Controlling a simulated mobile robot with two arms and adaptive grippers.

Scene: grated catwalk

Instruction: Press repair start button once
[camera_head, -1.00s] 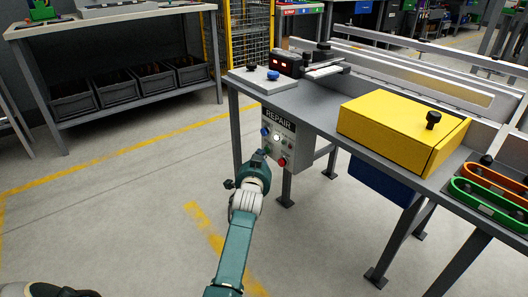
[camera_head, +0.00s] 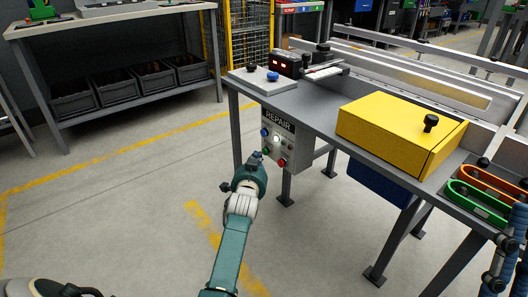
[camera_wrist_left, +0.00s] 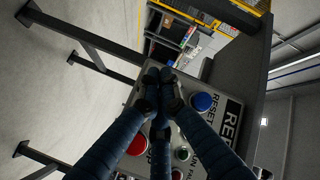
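The repair panel (camera_head: 272,124) hangs below the front left part of the grey bench. It has a blue button (camera_head: 264,132), a lit white button (camera_head: 276,138) and a red button (camera_head: 282,162). My left gripper (camera_head: 256,157) is in front of the panel's lower left side, its fingers close together and empty. In the left wrist view the fingertips (camera_wrist_left: 160,76) overlap the panel. The fingers hide part of the panel there. Contact cannot be told. Blue ribbed fingers of my right gripper (camera_head: 510,245) show at the right edge.
A yellow box (camera_head: 395,125) with a black knob sits on the bench (camera_head: 312,113). Green and orange looped parts (camera_head: 478,204) lie at its right end. A left-hand bench (camera_head: 110,22) has dark bins on its shelf. The floor left of the panel is clear.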

